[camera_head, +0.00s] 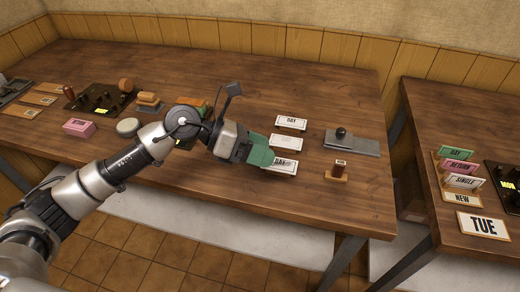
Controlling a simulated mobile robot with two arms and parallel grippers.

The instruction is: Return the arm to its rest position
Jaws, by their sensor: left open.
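My left arm reaches in from the lower left over the wooden table (330,210). Another white card (286,142) and a further DAY card (291,122) stand just beyond. My right gripper is not in view.
A grey plate with a black knob (352,144) and a small wooden stamp (338,170) stand right of the gripper. A second table (440,100) holds lettered cards (461,181).

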